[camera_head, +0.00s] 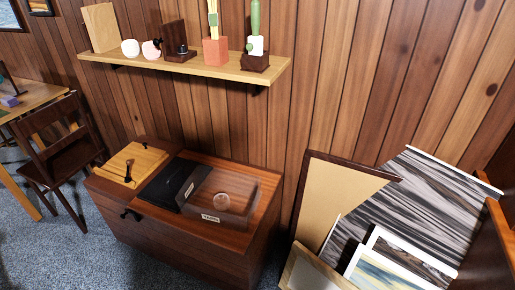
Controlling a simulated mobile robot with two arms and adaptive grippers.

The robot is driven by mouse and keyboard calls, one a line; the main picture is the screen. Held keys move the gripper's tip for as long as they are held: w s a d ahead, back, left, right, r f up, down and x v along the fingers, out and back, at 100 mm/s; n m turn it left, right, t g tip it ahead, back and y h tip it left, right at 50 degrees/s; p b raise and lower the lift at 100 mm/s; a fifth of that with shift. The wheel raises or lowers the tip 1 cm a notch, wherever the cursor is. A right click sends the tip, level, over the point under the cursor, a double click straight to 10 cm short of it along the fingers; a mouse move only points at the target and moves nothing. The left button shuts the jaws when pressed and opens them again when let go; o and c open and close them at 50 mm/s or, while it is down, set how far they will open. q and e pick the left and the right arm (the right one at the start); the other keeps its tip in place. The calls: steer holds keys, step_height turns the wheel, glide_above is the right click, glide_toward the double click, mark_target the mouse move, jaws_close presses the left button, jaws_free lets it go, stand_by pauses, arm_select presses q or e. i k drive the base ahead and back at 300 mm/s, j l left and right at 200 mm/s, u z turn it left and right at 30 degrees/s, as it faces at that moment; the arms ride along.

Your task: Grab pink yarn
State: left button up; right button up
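A small pale pink round ball (150,50), which looks like the pink yarn, sits on the wooden wall shelf (225,73). A white round ball (130,48) is just left of it. A dark brown bookend-like block (173,36) stands close on its right. The pink ball is small in the view and its surface detail is hard to make out. Neither of my grippers shows in the head view.
Two block-based ornaments, one orange (215,51) and one dark (255,62), stand farther right on the shelf. Below is a wooden chest (180,238) with a clear box (222,194). Framed pictures (335,190) lean at right; a chair (58,145) stands left.

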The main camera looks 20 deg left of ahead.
mark_target(151, 53)
steer(key=u, duration=1.25)
steer(key=i+j+u, duration=0.15)
steer(key=i+j, duration=0.6)
steer(key=i, duration=0.15)
